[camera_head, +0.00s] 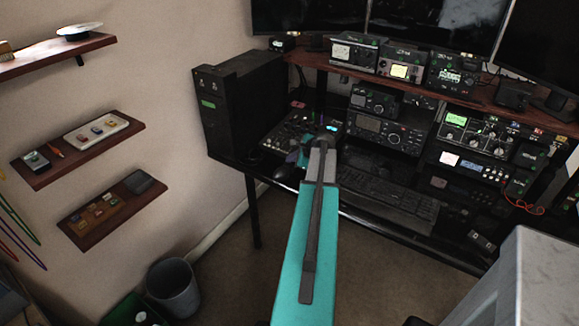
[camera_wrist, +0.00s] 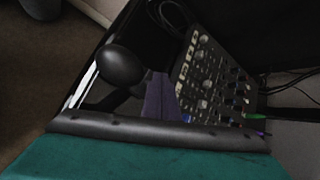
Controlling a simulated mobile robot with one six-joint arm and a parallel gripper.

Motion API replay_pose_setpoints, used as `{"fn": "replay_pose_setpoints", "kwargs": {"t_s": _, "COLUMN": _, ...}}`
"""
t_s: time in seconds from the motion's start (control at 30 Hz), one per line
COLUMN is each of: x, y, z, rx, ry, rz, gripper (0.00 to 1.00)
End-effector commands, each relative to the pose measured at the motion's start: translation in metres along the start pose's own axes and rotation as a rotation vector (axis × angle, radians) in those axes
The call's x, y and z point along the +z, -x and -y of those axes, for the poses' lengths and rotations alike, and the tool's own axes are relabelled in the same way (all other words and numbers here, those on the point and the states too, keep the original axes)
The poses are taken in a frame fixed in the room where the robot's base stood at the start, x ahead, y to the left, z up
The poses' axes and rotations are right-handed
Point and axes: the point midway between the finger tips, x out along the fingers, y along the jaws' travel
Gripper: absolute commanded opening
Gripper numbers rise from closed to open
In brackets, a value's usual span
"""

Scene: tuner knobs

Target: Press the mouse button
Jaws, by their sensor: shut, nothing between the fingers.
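The black mouse (camera_head: 284,173) lies near the front left edge of the dark desk, left of the keyboard. In the wrist view a dark rounded shape (camera_wrist: 120,66), which looks like the mouse, sits near the desk edge. My gripper (camera_head: 297,158) is shut and empty, at the end of my teal arm, just above and right of the mouse in the head view. My arm hides part of the desk there. I cannot tell whether the fingertips touch the mouse.
A mixer panel with many knobs (camera_wrist: 208,85) lies beside the mouse. The black keyboard (camera_head: 390,198) is to the right. A black computer tower (camera_head: 240,105) stands at the left, and radio units (camera_head: 385,133) fill the back. Open floor lies in front.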

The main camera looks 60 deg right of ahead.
Motion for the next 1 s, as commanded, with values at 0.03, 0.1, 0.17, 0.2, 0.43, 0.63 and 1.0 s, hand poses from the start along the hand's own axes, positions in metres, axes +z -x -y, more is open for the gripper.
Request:
{"fn": "replay_pose_setpoints", "kwargs": {"t_s": 0.03, "x": -0.0003, "y": -0.0002, "z": -0.0002, "rx": 0.0, "ry": 0.0, "rz": 0.0, "gripper": 0.0}}
{"fn": "replay_pose_setpoints", "kwargs": {"t_s": 0.1, "x": -0.0009, "y": -0.0011, "z": -0.0008, "rx": 0.0, "ry": 0.0, "rz": 0.0, "gripper": 0.0}}
{"fn": "replay_pose_setpoints", "kwargs": {"t_s": 0.17, "x": -0.0017, "y": -0.0021, "z": -0.0016, "rx": 0.0, "ry": 0.0, "rz": 0.0, "gripper": 0.0}}
{"fn": "replay_pose_setpoints", "kwargs": {"t_s": 0.2, "x": -0.0023, "y": -0.0029, "z": -0.0021, "rx": 0.0, "ry": -0.001, "rz": 0.0, "gripper": 0.0}}
{"fn": "replay_pose_setpoints", "kwargs": {"t_s": 0.43, "x": -0.0046, "y": -0.0059, "z": -0.0043, "rx": 0.0, "ry": -0.001, "rz": 0.0, "gripper": 0.0}}
{"fn": "replay_pose_setpoints", "kwargs": {"t_s": 0.63, "x": -0.0046, "y": -0.0058, "z": -0.0042, "rx": 0.0, "ry": 0.0, "rz": 0.0, "gripper": 0.0}}
{"fn": "replay_pose_setpoints", "kwargs": {"t_s": 1.0, "x": -0.0055, "y": -0.0068, "z": -0.0049, "rx": 0.0, "ry": -0.001, "rz": 0.0, "gripper": 0.0}}
